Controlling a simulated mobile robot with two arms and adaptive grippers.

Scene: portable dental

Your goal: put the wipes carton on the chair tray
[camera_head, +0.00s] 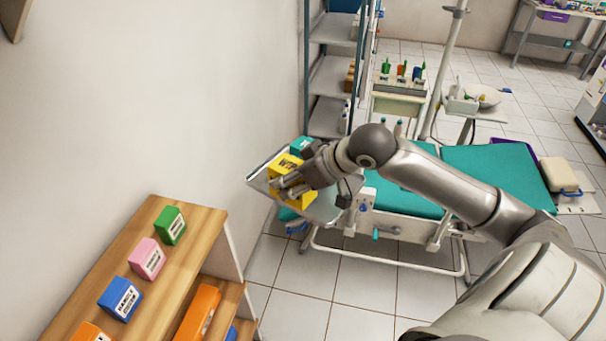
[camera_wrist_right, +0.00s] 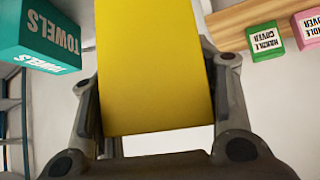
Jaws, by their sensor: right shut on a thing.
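The yellow wipes carton (camera_head: 289,172) is in my right gripper (camera_head: 296,182), whose fingers are shut on its two sides. In the right wrist view the carton (camera_wrist_right: 152,70) fills the middle between the fingers (camera_wrist_right: 160,100). The chair tray (camera_head: 325,205) is the grey metal tray beside the teal dental chair. The carton is over the tray's left part in the head view; whether it touches the tray I cannot tell. A teal towels carton (camera_head: 301,146) is at the tray's back edge and also shows in the right wrist view (camera_wrist_right: 45,40). My left gripper is not in view.
A wooden shelf (camera_head: 190,250) at the lower left holds green (camera_head: 170,225), pink (camera_head: 147,259) and blue (camera_head: 119,298) cartons. The teal chair (camera_head: 480,172) stands right of the tray. A metal rack (camera_head: 330,80) is behind it, near the wall.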

